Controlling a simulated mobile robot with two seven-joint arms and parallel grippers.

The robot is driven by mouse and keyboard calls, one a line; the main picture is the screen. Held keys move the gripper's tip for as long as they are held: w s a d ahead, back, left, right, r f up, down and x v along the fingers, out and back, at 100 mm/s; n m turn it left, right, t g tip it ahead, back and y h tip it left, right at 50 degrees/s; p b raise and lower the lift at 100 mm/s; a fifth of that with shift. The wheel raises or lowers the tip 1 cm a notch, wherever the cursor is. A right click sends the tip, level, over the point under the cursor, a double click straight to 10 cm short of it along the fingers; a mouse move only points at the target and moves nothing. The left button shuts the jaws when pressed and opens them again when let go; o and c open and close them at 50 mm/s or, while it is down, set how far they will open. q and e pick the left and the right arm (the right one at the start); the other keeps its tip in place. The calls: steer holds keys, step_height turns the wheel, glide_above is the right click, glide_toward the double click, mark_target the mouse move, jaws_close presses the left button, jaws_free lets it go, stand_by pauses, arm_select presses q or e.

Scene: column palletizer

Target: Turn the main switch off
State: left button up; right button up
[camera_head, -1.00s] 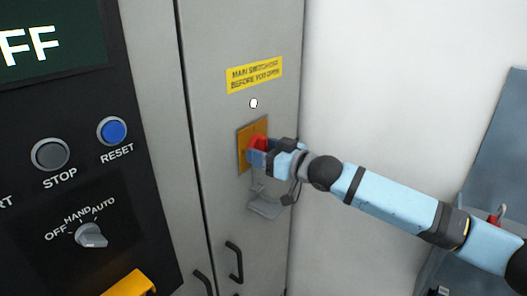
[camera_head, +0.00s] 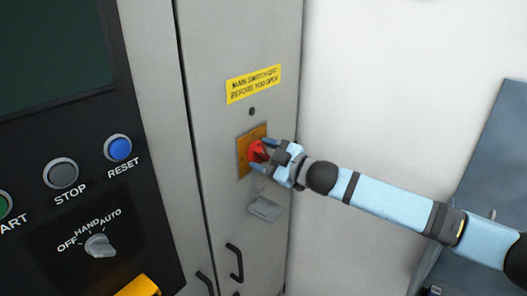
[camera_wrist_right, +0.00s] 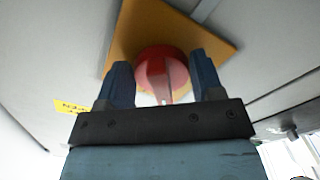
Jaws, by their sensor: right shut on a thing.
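The main switch is a red rotary knob (camera_head: 256,152) on an orange-yellow plate (camera_head: 243,163), set in the grey cabinet door. My right gripper (camera_head: 264,155) reaches it from the right, one finger above and one below. In the right wrist view, the red knob (camera_wrist_right: 153,68) sits between the two dark fingers of my right gripper (camera_wrist_right: 162,82), in front of the tilted plate (camera_wrist_right: 130,28). A small round lamp (camera_head: 251,111) above the plate is dark. My left gripper is out of view.
A yellow warning label (camera_head: 254,84) is above the switch. A grey hasp-like bracket (camera_head: 265,208) and black door handles (camera_head: 235,262) are below. The left panel has a dark display (camera_head: 50,50), push buttons (camera_head: 118,148) and a selector knob (camera_head: 99,245).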

steer(key=n, duration=0.2)
steer(key=n+p, duration=0.2)
steer(key=n, duration=0.1)
steer(key=shift+w+d+r+n, duration=0.1)
steer(key=shift+r+n, duration=0.15)
steer(key=shift+n, duration=1.25)
steer(key=shift+r+n+p, duration=0.1)
steer(key=shift+n+p, duration=0.4)
steer(key=shift+n, duration=0.5)
steer(key=o, duration=0.9)
steer(key=shift+c, duration=0.2)
